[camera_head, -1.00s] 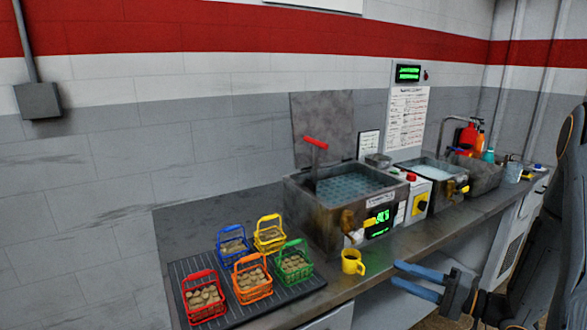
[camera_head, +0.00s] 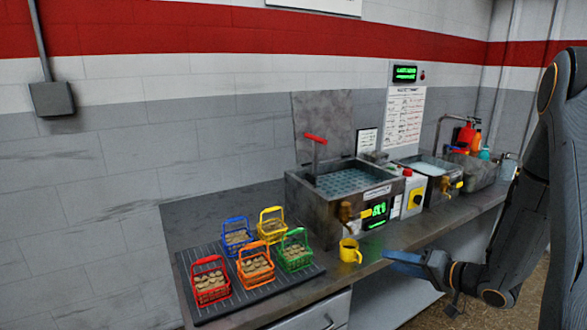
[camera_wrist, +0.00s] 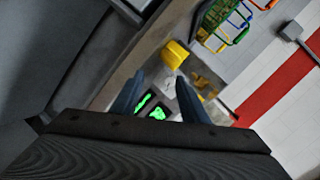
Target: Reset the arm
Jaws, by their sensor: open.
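My gripper (camera_head: 405,262) is at the right of the head view, in front of the counter edge and to the right of the yellow mug (camera_head: 349,250). Its blue fingers are empty. In the wrist view my gripper (camera_wrist: 160,100) shows two fingers spread apart with nothing between them. The yellow mug also shows beyond the fingers in the wrist view (camera_wrist: 175,54).
A dark ribbed mat (camera_head: 205,318) holds red, orange, green, blue and yellow baskets. A metal bath (camera_head: 315,210) with a raised lid stands behind the mug. A second bath (camera_head: 437,192) and a sink (camera_head: 480,172) are to the right. Floor space before the counter is open.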

